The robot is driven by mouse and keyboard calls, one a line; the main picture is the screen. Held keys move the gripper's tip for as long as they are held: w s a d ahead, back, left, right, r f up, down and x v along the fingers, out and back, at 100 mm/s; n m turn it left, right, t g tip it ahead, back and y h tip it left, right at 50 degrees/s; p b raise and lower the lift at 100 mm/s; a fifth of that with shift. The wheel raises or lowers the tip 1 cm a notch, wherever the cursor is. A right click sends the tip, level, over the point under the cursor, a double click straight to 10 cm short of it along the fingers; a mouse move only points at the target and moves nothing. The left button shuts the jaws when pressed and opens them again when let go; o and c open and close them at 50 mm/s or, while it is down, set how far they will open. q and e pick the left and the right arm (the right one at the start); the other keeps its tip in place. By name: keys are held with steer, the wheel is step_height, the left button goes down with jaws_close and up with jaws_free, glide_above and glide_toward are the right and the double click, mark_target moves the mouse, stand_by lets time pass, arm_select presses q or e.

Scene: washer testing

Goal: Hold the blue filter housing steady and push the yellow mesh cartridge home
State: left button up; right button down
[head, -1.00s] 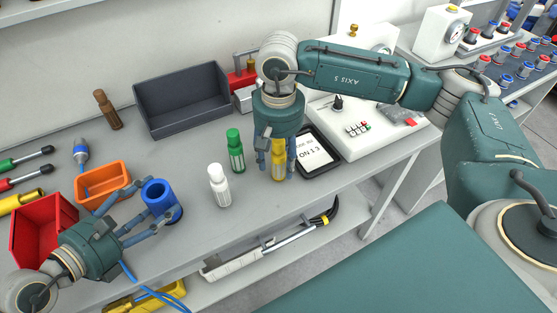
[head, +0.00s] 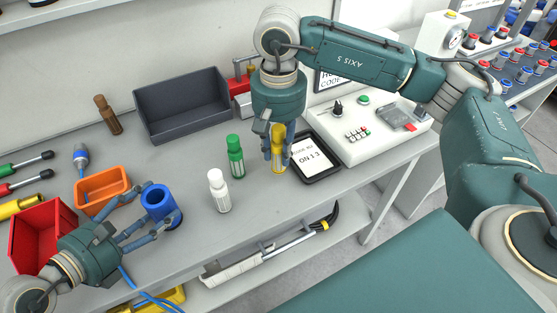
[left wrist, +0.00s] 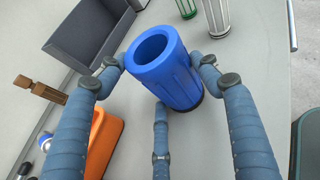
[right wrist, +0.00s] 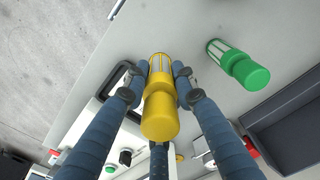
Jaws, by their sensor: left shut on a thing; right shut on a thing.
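The blue filter housing (head: 158,205) is a hollow ribbed cylinder, upright on the bench at left with its round opening facing up. My left gripper (head: 156,212) is shut on it from the side; the left wrist view shows fingers on both sides of the housing (left wrist: 165,70). The yellow mesh cartridge (head: 278,138) is upright, well to the right of the housing. My right gripper (head: 278,157) comes down from above and is shut on it. In the right wrist view the cartridge (right wrist: 160,110) lies between the fingers. I cannot tell whether it touches the bench.
Green (head: 235,156) and white (head: 219,190) cartridges stand between the two grippers. An orange bin (head: 103,190) and a red bin (head: 42,235) lie beside my left gripper. A grey tray (head: 183,105) is behind; a tablet (head: 318,170) is right of the yellow cartridge.

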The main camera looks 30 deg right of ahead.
mark_target(278, 139)
step_height(278, 139, up, 3)
steer(key=shift+a+r, duration=0.1)
arm_select(q)
steer(key=shift+r, duration=0.1)
steer(key=shift+w, duration=0.1)
arm_select(e)
steer(key=w+a+r+n, duration=0.1)
steer(key=a+n, duration=0.1)
steer(key=a, duration=1.1)
steer(key=w+a+r+n, duration=0.1)
steer(key=a+n, duration=0.1)
steer(key=a, duration=1.2)
steer(key=shift+w+a+r+n, duration=0.25)
steer(key=shift+w+a+n, duration=0.05)
steer(key=shift+w, duration=0.05)
steer(key=shift+f, duration=0.1)
steer(key=shift+f, duration=0.85)
steer(key=shift+f, duration=0.15)
